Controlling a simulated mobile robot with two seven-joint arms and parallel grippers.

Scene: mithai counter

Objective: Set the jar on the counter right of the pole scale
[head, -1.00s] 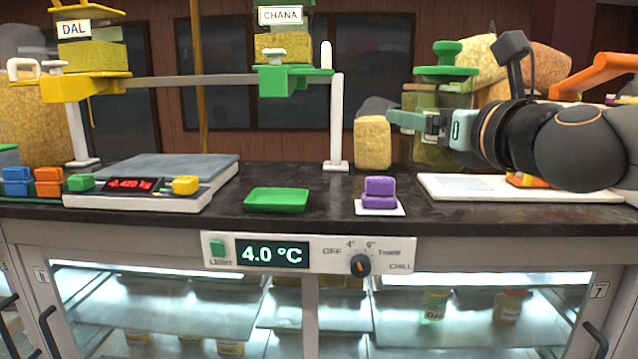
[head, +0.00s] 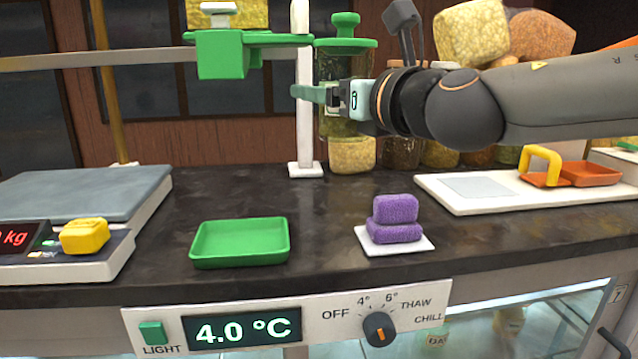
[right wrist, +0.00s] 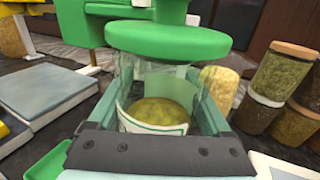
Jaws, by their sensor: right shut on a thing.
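The jar is clear with a green knobbed lid (head: 345,42) and yellow-green contents. It hangs upright in the air above the back of the counter, just right of a white post (head: 304,120) in the head view. My right gripper (head: 322,94) comes in from the right and is shut around the jar's body. In the right wrist view the jar (right wrist: 155,112) sits between the two fingers. The digital scale (head: 75,195) with a grey platform is at left, with a thin orange-brown pole (head: 104,80) behind it. My left gripper is not in view.
A green tray (head: 240,243) and purple stacked blocks on a white card (head: 410,248) lie near the counter's front edge. A white board (head: 450,200) lies at right. Several jars (head: 400,152) stand at the back. Dark counter (head: 240,190) is clear between scale and post.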

